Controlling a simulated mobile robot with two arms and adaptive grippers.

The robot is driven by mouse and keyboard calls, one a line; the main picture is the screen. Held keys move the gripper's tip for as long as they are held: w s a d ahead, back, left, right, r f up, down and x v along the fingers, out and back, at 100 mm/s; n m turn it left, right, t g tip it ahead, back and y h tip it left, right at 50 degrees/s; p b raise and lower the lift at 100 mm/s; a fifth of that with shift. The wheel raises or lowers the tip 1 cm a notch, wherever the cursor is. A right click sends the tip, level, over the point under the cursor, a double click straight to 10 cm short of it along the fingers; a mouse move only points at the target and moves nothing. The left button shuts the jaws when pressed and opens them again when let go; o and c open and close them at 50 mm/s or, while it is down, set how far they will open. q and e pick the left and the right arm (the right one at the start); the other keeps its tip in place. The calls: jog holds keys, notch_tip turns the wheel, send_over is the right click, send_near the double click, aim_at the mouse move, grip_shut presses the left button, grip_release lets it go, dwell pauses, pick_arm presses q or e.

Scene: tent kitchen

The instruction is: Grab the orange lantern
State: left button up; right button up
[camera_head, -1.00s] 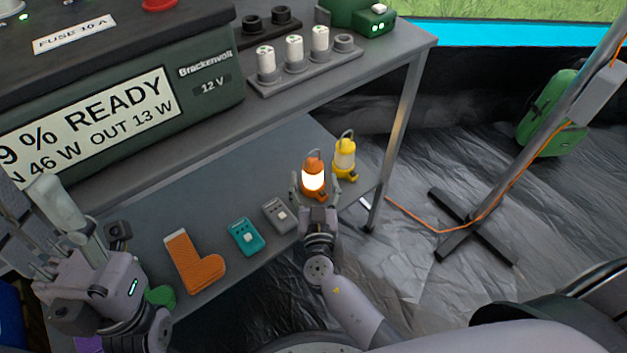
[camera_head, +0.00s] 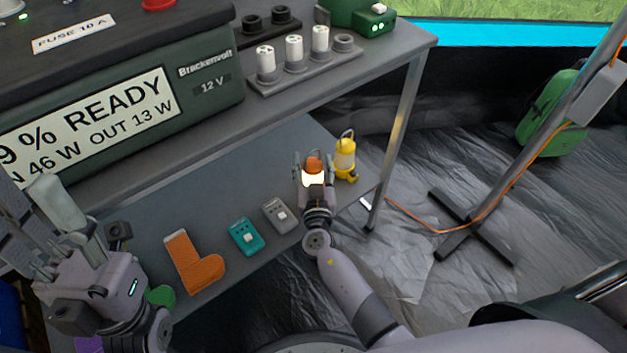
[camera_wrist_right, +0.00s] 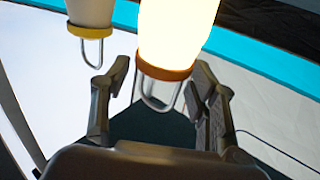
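The orange lantern (camera_head: 313,165), glowing, stands on the lower shelf in the head view. My right gripper (camera_head: 313,157) is around it, with one finger on each side, and hides its lower part. In the right wrist view the lantern's bright body, orange band (camera_wrist_right: 165,72) and wire handle show large. The fingers of my right gripper (camera_wrist_right: 160,75) are spread there, with gaps beside the lantern. The yellow lantern (camera_head: 345,160) stands just to the right; its yellow band (camera_wrist_right: 90,32) shows in the wrist view. My left gripper (camera_head: 38,205) is at the left; its finger opening is unclear.
A grey device (camera_head: 277,215), a teal device (camera_head: 245,237) and an orange boot-shaped item (camera_head: 193,262) lie left of the lantern. The upper shelf holds a large power station (camera_head: 120,105) and a battery rack (camera_head: 305,68). A table leg (camera_head: 398,130) stands to the right.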

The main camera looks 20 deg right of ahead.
grip_shut()
dwell(0.5)
jog(key=shift+r, duration=0.1)
